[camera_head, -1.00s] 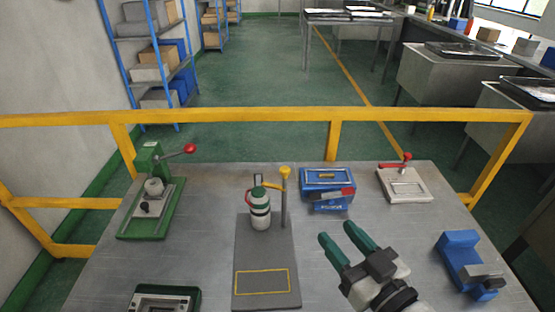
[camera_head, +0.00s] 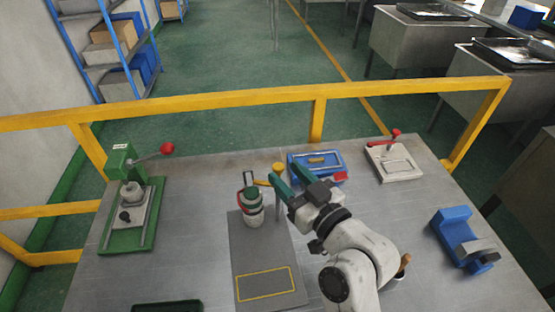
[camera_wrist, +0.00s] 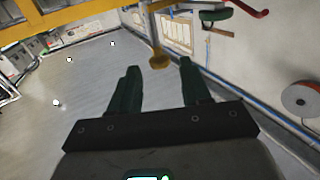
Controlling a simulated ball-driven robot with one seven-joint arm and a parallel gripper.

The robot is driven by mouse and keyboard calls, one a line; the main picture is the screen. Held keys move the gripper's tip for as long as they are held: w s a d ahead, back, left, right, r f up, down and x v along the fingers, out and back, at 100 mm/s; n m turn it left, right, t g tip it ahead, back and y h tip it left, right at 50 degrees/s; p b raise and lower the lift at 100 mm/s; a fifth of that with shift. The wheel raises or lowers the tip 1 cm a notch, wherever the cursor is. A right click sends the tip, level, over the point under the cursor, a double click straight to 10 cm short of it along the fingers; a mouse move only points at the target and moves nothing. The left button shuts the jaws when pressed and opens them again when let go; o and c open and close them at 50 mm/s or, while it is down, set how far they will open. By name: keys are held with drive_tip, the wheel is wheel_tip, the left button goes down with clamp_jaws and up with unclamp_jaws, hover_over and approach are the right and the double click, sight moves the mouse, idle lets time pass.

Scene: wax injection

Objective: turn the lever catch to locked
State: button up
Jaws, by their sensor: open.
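A post with a yellow knob (camera_head: 278,167) stands on the grey mat (camera_head: 248,262), and a yellow arm reaches left from it toward the canister; this looks like the lever catch. The canister (camera_head: 253,208), white with a green collar and red handle, stands upright just left of the post. My gripper (camera_head: 282,171) is at the knob, with its green fingers apart. In the wrist view, the yellow knob (camera_wrist: 158,57) shows between the open fingertips of my gripper (camera_wrist: 158,70); contact cannot be told. My gripper partly hides the post in the head view.
A blue box (camera_head: 328,163) stands close behind my gripper. A white plate with a red-handled clamp (camera_head: 395,160) is at back right. A blue vise-like tool (camera_head: 462,235) is at right, a green press (camera_head: 128,222) at left. A yellow rail (camera_head: 230,99) runs behind the table.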

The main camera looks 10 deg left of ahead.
sight(282, 171)
drive_tip(key=shift+p+x, duration=0.3)
drive_tip(key=shift+x, duration=1.7)
clamp_jaws()
drive_tip(key=shift+f, duration=0.1)
